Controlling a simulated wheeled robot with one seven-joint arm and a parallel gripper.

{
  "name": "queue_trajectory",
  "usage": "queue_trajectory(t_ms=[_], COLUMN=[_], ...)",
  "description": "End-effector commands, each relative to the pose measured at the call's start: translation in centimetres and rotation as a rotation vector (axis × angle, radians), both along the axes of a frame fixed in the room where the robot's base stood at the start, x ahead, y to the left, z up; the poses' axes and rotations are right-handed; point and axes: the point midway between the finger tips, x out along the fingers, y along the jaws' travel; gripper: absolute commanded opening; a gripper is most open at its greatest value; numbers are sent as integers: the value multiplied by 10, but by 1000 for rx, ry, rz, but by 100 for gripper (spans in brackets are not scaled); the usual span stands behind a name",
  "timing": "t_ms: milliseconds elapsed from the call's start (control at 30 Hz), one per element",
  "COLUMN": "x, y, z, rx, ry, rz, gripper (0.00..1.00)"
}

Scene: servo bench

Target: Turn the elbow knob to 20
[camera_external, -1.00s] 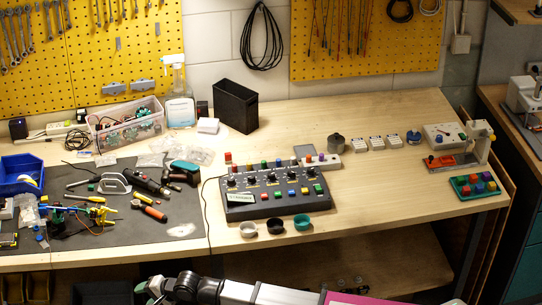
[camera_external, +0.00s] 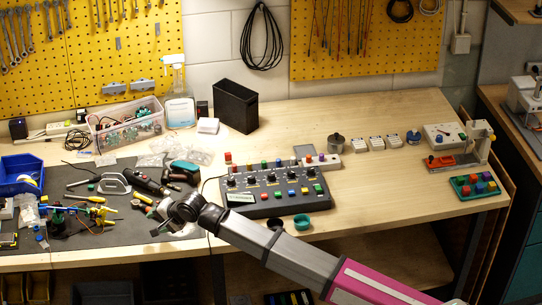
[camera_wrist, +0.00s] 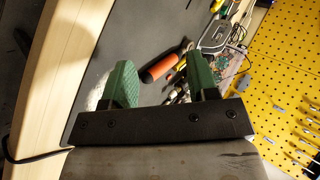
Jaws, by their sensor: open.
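The black control box (camera_external: 275,209) stands on the bench in the external view, with a row of dark knobs (camera_external: 271,177) and coloured buttons below them. The labels are too small to tell which knob is the elbow one, and the knob readings are not legible. My gripper (camera_external: 160,226) is left of the box, over the grey mat near the front edge. In the wrist view its two green fingers (camera_wrist: 160,82) are apart, with nothing held between them. The box is not seen in the wrist view.
A dark cup (camera_external: 275,224) and a teal cup (camera_external: 302,222) stand in front of the box, close to my arm. An orange-handled tool (camera_wrist: 160,68) lies on the grey mat (camera_external: 105,235) below my gripper.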

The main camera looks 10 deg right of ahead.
Motion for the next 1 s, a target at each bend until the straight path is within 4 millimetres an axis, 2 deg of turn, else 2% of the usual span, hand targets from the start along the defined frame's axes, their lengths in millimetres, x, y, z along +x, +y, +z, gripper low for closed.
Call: queue_trajectory(t_ms=[33, 200, 367, 500, 600, 700, 833, 1000], x=[28, 96, 149, 180, 187, 183, 177, 172], y=[-20, -89, -163, -237, -292, -332, -366, -382], z=[10, 36, 60, 77, 86, 91, 98, 100], rx=[-33, -155, -264, -354, -415, -463, -508, -532], ry=[3, 26, 83, 205, 360, 507, 635, 699], rz=[-19, -59, -100, -172, -269, -371, -467, -516], gripper=[54, 54, 54, 54, 54, 54, 54, 54])
